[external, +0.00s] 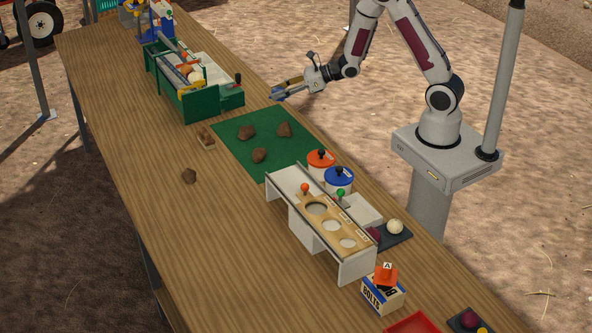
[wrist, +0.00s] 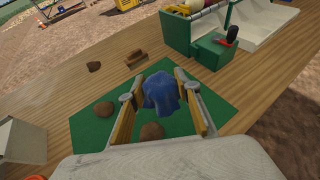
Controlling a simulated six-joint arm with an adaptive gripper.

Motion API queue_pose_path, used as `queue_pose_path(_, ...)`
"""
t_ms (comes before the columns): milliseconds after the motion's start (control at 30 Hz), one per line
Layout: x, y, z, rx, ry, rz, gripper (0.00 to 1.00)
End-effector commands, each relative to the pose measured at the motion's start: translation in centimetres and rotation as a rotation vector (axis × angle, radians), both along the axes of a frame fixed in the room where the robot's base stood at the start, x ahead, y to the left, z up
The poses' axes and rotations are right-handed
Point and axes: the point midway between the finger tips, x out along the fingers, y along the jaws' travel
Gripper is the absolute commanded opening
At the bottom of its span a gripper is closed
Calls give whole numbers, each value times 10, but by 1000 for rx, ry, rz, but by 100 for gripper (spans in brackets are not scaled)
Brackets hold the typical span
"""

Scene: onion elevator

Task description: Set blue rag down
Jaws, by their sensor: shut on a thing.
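The blue rag (wrist: 161,93) hangs bunched between the two fingers of my gripper (wrist: 162,100) in the wrist view. My gripper is shut on it. In the external view my gripper (external: 283,94) is at the table's right edge, beside the green elevator machine, and a bit of blue rag (external: 277,95) shows at its tips. In the wrist view the rag is seen over the green mat (wrist: 78,133). I cannot tell exactly how high the rag is above the table.
Several brown clods lie on and around the green mat (external: 225,128), one clod (external: 189,176) on bare wood. A small brush (external: 206,137) lies beside the mat. The green machine (external: 190,90) stands behind. Orange-lidded (external: 320,160) and blue-lidded (external: 339,179) jars stand by the white sizing stand (external: 300,235).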

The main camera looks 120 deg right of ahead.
Motion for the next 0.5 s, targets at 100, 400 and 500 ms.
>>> queue_pose_path(100, 7, -3, -15, 2, 0, 48, 12)
queue_pose_path(400, 34, 5, -48, -1, 1, 231, 12)
queue_pose_path(500, 44, 13, -54, -3, 1, 300, 12)
